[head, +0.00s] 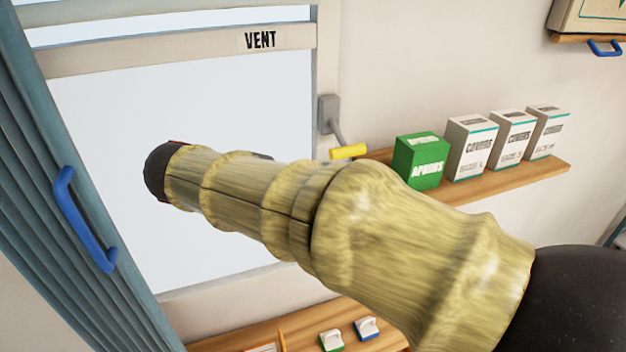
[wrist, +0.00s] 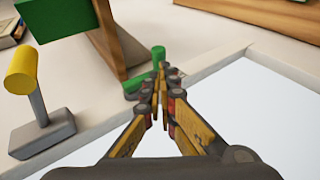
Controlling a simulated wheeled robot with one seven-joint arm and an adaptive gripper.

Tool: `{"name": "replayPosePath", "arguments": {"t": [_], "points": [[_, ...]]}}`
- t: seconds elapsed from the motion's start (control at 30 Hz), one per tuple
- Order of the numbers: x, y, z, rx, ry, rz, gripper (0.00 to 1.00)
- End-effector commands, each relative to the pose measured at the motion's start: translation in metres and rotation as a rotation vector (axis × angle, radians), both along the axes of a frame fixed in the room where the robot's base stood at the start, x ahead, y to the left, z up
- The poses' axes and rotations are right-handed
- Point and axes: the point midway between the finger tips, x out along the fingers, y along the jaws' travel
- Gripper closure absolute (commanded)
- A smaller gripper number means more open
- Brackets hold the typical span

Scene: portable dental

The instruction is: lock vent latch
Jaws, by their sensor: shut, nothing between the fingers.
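The vent latch has a grey plate (head: 328,112) on the right side of the window frame and a lever ending in a yellow handle (head: 350,151). The lever slants down to the right in the head view. In the wrist view the yellow handle (wrist: 21,68) and its grey base (wrist: 42,135) are at the left, apart from my fingers. My gripper (wrist: 161,88) is shut and empty, over the window frame's edge in that view. In the head view my arm crosses the pane and hides the fingers.
The VENT label (head: 261,40) is on the top bar. A green box (head: 420,163) and several white boxes stand on a wooden shelf (head: 500,183) right of the latch. A blue handle (head: 82,220) is at left. A green rod-like part (wrist: 158,54) appears beyond my fingertips.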

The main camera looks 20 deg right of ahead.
Motion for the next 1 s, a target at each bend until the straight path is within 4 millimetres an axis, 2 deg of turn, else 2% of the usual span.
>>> {"name": "replayPosePath", "arguments": {"t": [0.2,0.4,0.9,1.0], "points": [[-0.009,0.03,0.018,0.002,-0.001,0.004,1.0],[-0.016,0.049,0.032,0.001,-0.001,0.002,1.0],[-0.017,0.054,0.035,-0.002,0.012,0.014,1.0],[-0.007,0.065,0.023,0.03,0.054,0.088,1.0]]}}
